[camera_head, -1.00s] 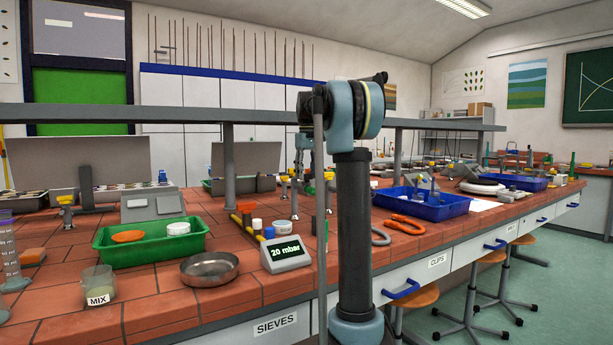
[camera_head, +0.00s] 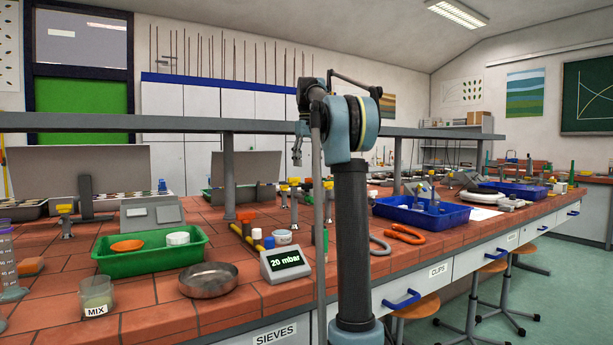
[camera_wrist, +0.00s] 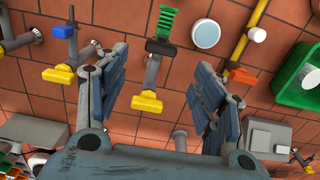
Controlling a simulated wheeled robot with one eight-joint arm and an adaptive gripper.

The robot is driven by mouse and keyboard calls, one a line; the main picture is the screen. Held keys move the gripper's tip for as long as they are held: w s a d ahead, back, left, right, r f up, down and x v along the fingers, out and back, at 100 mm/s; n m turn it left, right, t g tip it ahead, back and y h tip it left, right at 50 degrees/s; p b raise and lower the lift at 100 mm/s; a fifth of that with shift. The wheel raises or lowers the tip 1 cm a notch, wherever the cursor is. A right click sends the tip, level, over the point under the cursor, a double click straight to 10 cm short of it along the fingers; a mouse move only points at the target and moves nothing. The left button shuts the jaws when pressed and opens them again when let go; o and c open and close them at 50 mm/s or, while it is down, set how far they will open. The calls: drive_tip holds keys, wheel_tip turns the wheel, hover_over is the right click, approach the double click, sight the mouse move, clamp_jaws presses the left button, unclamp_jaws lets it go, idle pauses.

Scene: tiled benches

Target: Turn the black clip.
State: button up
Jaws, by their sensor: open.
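My gripper (camera_wrist: 162,72) is open and empty in the wrist view, its two fingers spread above the red tiled bench. In the head view my gripper (camera_head: 297,150) hangs above the back of the bench, left of my arm column. To the left is another fitting with a blue handle (camera_wrist: 62,31) and a yellow handle (camera_wrist: 62,76).
A yellow tube (camera_wrist: 247,32) and a round white-lided jar (camera_wrist: 206,34) lie beyond the right finger. A green tray (camera_head: 150,260), a metal dish (camera_head: 208,281) and a 20 mbar display (camera_head: 285,263) stand on the front bench. A grey shelf rail (camera_head: 240,125) crosses behind.

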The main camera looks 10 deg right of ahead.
drive_tip(key=shift+r, duration=1.75)
